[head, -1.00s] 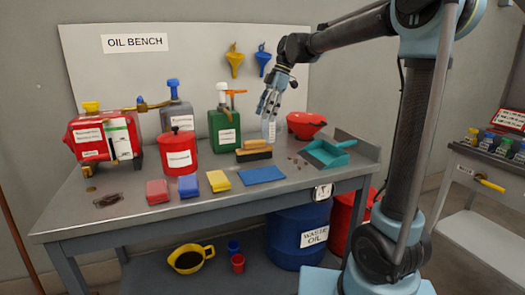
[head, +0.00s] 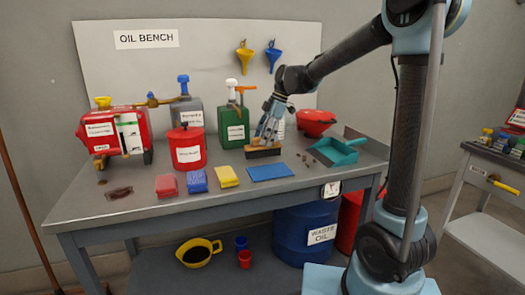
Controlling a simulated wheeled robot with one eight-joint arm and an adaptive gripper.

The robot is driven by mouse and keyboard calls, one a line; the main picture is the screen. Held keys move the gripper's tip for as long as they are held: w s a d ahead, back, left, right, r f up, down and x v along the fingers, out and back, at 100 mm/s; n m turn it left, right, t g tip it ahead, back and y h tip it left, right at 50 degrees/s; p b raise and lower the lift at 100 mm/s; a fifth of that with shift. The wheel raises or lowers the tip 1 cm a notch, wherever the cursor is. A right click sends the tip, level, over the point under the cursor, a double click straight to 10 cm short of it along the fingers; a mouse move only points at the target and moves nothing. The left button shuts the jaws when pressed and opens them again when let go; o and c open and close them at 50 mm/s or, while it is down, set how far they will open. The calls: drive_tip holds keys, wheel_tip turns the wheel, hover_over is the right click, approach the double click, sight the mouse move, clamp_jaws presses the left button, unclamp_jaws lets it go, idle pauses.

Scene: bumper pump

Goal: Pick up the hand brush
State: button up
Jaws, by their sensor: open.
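The hand brush (head: 262,153) lies on the bench in the head view, between the green can and the teal dustpan. It has a wooden top and dark bristles. My gripper (head: 266,138) is open, pointing down at the brush's wooden top, with its fingers overlapping the top in the picture. I cannot tell whether they touch it. The fingers hide part of the brush's upper side.
The green can (head: 233,124) stands behind left and a red funnel (head: 316,122) behind right. The teal dustpan (head: 338,151) is to the right. A blue cloth (head: 270,172) lies in front, beside a yellow sponge (head: 227,177).

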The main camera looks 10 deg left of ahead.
sight(259, 148)
drive_tip(key=shift+x, duration=2.6)
drive_tip(key=shift+s, duration=0.15)
clamp_jaws()
